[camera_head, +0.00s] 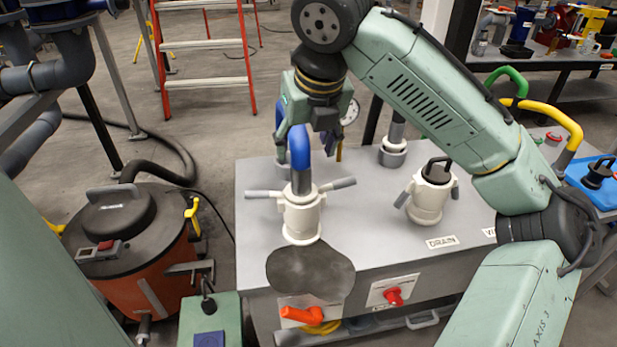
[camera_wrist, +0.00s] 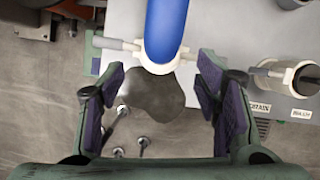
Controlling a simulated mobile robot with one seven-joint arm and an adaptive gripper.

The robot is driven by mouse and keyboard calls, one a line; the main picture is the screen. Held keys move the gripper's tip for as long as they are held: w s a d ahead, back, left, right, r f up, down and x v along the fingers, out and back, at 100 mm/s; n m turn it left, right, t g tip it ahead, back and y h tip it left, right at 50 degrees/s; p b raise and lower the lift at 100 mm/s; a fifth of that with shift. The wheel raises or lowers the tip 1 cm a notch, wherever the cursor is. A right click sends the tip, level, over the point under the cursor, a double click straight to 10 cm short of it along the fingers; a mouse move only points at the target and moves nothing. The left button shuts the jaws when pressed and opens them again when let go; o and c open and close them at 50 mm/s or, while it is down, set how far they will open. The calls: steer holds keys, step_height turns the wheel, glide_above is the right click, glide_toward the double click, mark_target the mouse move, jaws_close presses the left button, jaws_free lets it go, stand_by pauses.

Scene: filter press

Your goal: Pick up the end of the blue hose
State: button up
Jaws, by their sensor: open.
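The blue hose (camera_head: 299,148) shows a short curved blue length with a grey end below it. This end sits upright in a white coupling (camera_head: 302,218) with two grey side levers spread outward. My gripper (camera_head: 309,140) is open, close to the blue part; its fingers are partly hidden behind it in the head view. In the wrist view, the blue hose (camera_wrist: 166,30) and the coupling (camera_wrist: 150,62) lie between the lines of the two open fingers (camera_wrist: 160,78). I see no clear contact.
A second coupling with a black plug (camera_head: 432,190) stands to the right, marked DRAIN. An orange-and-black drum (camera_head: 130,240) stands left.

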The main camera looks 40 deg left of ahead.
mark_target(302, 162)
steer(key=p+x, duration=0.1)
steer(key=x, duration=0.8)
steer(key=shift+c, duration=0.4)
jaws_close()
